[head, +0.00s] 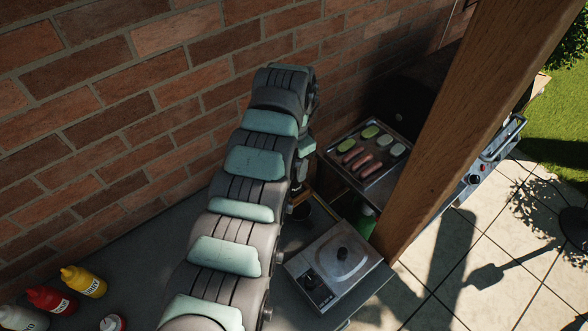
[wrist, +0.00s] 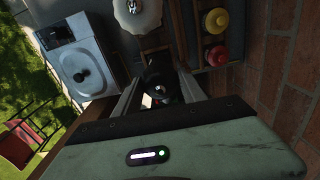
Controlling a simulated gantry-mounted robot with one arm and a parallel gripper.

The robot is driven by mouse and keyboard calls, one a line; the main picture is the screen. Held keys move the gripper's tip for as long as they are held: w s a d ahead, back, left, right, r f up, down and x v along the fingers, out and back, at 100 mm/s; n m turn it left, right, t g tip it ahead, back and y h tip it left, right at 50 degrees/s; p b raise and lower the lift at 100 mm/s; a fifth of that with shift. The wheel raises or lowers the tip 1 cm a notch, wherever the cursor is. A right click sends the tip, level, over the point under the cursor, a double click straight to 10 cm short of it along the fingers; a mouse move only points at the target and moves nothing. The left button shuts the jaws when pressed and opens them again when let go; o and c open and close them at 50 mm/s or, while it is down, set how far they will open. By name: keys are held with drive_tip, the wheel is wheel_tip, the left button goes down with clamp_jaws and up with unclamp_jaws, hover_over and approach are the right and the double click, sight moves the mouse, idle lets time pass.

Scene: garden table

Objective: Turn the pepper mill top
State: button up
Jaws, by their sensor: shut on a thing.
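My gripper (wrist: 158,88) points down in the wrist view, with one finger on each side of a dark, round-topped thing with a small shiny spot. This appears to be the pepper mill top (wrist: 158,92); it is in shadow, and its body and exact turn angle cannot be made out. The fingers are shut on it. In the head view my arm covers the gripper, and I cannot make out the mill there.
A metal appliance with black knobs (head: 335,265) stands close by on the grey counter. A tray of sausages and vegetable slices (head: 368,152) lies behind it. A wooden post (head: 465,110) rises at the right. Sauce bottles (head: 82,281) stand at lower left, near the brick wall (head: 130,90).

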drive_tip(key=m+b, duration=0.3)
drive_tip(key=m, duration=0.2)
drive_tip(key=shift+m, duration=0.3)
idle(0.5)
drive_tip(key=o, duration=1.4)
drive_tip(key=shift+c, duration=0.2)
wheel_tip(320, 180, up, 11)
drive_tip(key=b, duration=0.1)
drive_tip(key=shift+f, duration=0.1)
